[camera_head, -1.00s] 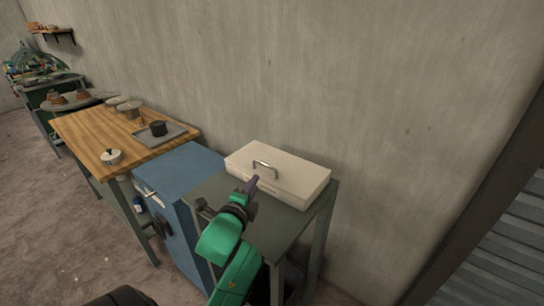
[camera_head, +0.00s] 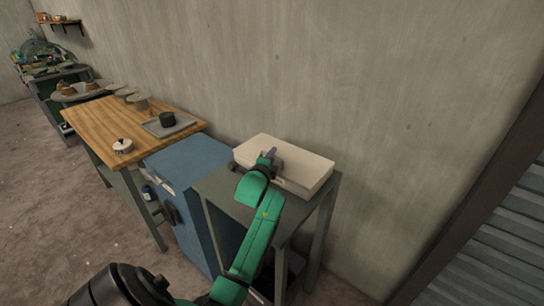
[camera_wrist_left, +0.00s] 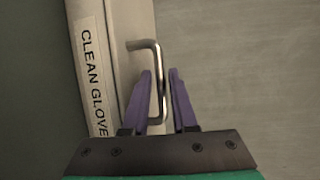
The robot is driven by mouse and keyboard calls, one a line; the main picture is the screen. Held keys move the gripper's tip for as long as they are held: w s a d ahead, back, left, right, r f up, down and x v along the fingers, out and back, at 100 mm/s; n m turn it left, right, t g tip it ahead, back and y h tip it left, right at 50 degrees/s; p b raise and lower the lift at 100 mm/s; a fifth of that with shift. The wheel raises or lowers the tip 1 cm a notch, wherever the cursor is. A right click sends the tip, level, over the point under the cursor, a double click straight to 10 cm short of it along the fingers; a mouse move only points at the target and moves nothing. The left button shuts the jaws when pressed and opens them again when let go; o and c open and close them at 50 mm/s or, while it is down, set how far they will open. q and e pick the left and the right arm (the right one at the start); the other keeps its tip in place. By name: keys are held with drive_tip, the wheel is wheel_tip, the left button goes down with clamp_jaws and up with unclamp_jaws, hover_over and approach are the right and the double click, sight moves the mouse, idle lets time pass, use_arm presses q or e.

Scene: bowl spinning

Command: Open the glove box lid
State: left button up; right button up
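The white glove box (camera_head: 300,172) sits on a small dark-topped table against the wall. In the left wrist view its front edge carries a "CLEAN GLOVE" label (camera_wrist_left: 93,75), and its metal handle (camera_wrist_left: 159,75) stands up from the lid. The lid looks closed. My left gripper (camera_head: 271,153) is over the box; in the left wrist view its two purple fingers (camera_wrist_left: 160,75) are apart, with the handle's bar between them and a gap beside it. The handle is hidden behind my left gripper in the head view. My right gripper is not in view.
A blue cabinet (camera_head: 187,162) stands left of the table. Beyond it a wooden workbench (camera_head: 115,125) holds a tray with a dark pot (camera_head: 167,119) and a small lidded pot (camera_head: 123,146). A wall (camera_head: 330,70) rises close behind the box.

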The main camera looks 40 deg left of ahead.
use_arm(q)
clamp_jaws()
drive_tip(key=shift+f, duration=0.2)
idle(1.1)
